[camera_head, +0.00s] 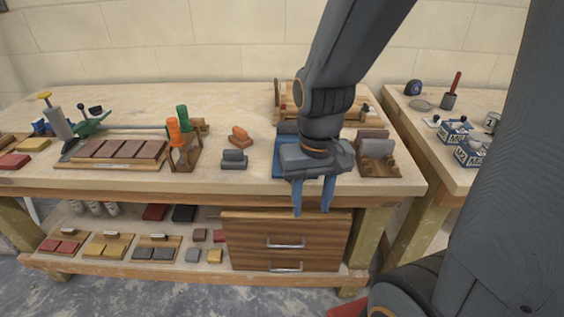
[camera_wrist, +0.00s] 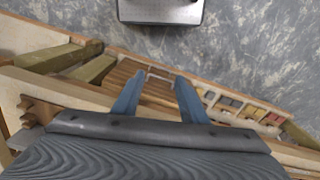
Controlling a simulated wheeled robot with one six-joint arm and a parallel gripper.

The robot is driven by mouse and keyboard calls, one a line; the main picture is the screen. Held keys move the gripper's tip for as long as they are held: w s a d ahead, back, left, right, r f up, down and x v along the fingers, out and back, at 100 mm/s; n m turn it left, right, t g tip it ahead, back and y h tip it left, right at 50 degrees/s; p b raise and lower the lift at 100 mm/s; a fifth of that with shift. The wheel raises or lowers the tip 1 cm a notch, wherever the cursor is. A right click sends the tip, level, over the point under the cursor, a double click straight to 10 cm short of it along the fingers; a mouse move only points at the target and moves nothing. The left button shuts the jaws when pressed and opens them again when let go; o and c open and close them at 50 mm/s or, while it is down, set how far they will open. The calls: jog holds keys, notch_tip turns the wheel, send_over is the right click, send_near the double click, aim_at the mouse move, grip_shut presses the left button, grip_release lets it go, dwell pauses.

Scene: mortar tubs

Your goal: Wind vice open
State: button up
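A blue and grey object (camera_head: 282,163), which looks like the vice, sits near the front edge of the workbench (camera_head: 222,180) in the head view. My gripper and forearm cover most of it, so I cannot make out its jaws or a winding handle. My gripper (camera_head: 312,210) hangs in front of it, fingers pointing down at the bench's front edge, above the drawers. The two blue fingers are apart with nothing between them. The wrist view also shows the spread, empty gripper (camera_wrist: 159,80); no vice is visible there.
A wooden drawer unit (camera_head: 288,240) with metal handles stands below. A grey block (camera_head: 234,159) and an orange block (camera_head: 240,136) lie left of the gripper. A wooden holder with grey blocks (camera_head: 377,150) is close on the right. A second bench (camera_head: 430,140) stands beyond a gap.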

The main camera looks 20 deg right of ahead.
jog(key=w+r+m+t+p, duration=0.1)
jog(key=w+r+m+p, duration=0.35)
jog(key=m+p, duration=0.4)
jog(key=w+r+m+p, duration=0.3)
jog(key=r+m+p, duration=0.2)
jog(key=m, duration=0.7)
jog(key=shift+h, duration=0.3)
jog(key=shift+w+f+p, duration=0.2)
jog(key=shift+f, duration=1)
jog(key=shift+w+f+p, duration=0.2)
jog(key=shift+f+p, duration=0.05)
jog(key=shift+f, duration=0.9)
jog(key=shift+w+f+p, duration=0.2)
jog(key=shift+f, duration=1)
grip_shut()
